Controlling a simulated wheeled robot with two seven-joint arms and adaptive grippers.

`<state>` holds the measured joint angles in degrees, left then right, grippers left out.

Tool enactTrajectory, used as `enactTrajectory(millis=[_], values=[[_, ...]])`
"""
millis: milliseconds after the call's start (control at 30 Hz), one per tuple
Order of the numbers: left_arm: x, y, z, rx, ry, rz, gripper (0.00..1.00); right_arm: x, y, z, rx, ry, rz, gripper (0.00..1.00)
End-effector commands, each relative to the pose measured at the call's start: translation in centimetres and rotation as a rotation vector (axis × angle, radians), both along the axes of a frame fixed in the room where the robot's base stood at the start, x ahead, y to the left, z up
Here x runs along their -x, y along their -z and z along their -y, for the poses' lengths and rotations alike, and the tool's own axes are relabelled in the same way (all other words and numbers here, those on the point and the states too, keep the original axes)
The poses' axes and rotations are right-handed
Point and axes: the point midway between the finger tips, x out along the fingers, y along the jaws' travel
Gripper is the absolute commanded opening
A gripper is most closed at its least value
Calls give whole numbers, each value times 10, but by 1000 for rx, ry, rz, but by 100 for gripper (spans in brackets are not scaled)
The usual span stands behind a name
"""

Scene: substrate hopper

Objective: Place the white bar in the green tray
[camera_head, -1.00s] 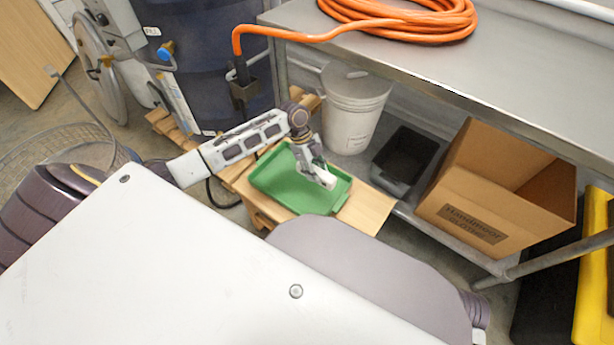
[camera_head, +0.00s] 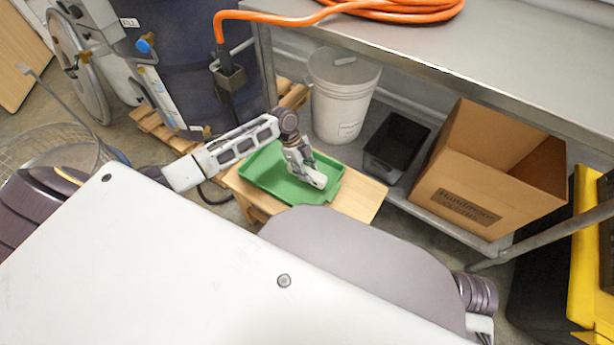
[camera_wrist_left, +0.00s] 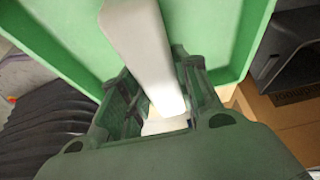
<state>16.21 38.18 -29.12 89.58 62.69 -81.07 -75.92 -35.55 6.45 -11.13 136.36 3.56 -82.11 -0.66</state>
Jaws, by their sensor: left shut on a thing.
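The green tray (camera_head: 262,168) lies on a wooden surface below the metal bench. My left gripper (camera_head: 313,177) is over the right part of the tray, pointing down. It is shut on the white bar, which shows clearly in the left wrist view (camera_wrist_left: 145,50) between the fingers (camera_wrist_left: 160,95), with the tray (camera_wrist_left: 85,35) behind it. In the head view the bar is small and hard to separate from the gripper. I cannot tell whether the bar touches the tray floor. My right gripper is not in view.
A white bucket (camera_head: 340,100), a black bin (camera_head: 397,145) and an open cardboard box (camera_head: 480,190) stand on the lower shelf of the metal bench (camera_head: 400,45). An orange hose (camera_head: 400,10) lies on top. Bare wood (camera_head: 360,198) shows right of the tray.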

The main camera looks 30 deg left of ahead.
Motion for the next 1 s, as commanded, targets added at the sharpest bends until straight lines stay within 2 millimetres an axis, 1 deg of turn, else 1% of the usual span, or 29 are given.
enactTrajectory(millis=[33,100,200,300,500,767,800,933,1000], values=[[1,7,0,1,-1,-1,4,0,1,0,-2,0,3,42],[1,15,0,1,-1,-2,4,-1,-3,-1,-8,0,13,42],[0,25,1,1,-1,-1,4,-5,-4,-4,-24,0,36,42],[0,31,1,0,-1,-1,4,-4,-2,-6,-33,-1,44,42],[0,31,0,0,0,0,4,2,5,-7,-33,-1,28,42],[0,33,0,0,0,0,4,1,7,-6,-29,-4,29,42],[0,33,0,0,0,-1,36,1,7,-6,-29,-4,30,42],[0,33,0,0,0,-1,52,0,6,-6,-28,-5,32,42],[0,33,0,0,0,-1,53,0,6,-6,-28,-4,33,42]])
